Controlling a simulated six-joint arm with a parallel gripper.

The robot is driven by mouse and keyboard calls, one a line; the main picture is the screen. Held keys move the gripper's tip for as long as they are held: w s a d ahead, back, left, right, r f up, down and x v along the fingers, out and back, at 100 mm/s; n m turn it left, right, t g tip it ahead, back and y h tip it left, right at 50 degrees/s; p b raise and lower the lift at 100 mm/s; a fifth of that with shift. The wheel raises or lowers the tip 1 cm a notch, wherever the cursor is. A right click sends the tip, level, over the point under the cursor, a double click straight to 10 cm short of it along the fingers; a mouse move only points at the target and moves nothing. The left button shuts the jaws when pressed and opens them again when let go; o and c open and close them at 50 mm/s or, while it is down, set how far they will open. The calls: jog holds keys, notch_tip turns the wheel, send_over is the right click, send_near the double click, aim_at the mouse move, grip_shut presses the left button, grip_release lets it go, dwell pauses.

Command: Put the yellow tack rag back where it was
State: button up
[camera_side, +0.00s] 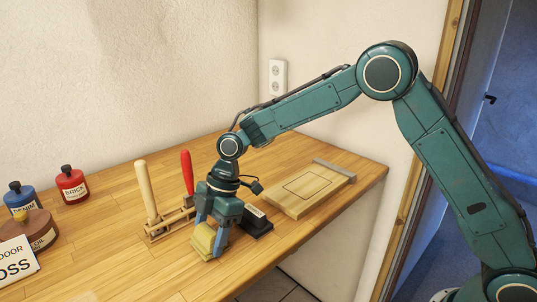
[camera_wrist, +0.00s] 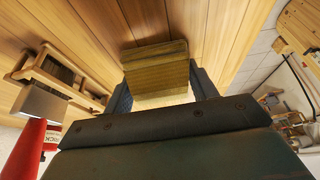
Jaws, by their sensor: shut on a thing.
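The yellow tack rag (camera_side: 203,241) is a folded, block-like pad between the fingers of my gripper (camera_side: 210,238), low over the front part of the wooden bench. My gripper is shut on it. In the wrist view the rag (camera_wrist: 157,72) spans the space between the two blue fingers (camera_wrist: 160,92), with bench planks behind it. I cannot tell whether its underside touches the bench. A wooden board (camera_side: 300,190) with a square outline drawn on it lies at the right of the bench, and its outlined area is bare.
A wooden rack (camera_side: 170,224) with a pale-handled tool and a red-handled tool (camera_side: 187,172) stands just left of my gripper. A dark block (camera_side: 258,226) lies close on the right. Blue (camera_side: 20,198) and red (camera_side: 71,186) bottles, a brown container (camera_side: 35,230) and a sign (camera_side: 17,262) stand left.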

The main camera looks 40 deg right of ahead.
jog(key=shift+f, duration=0.1)
jog(key=o, duration=0.9)
jog(key=shift+o, duration=0.2)
jog(key=v, duration=1.2)
jog(key=shift+r, duration=0.25)
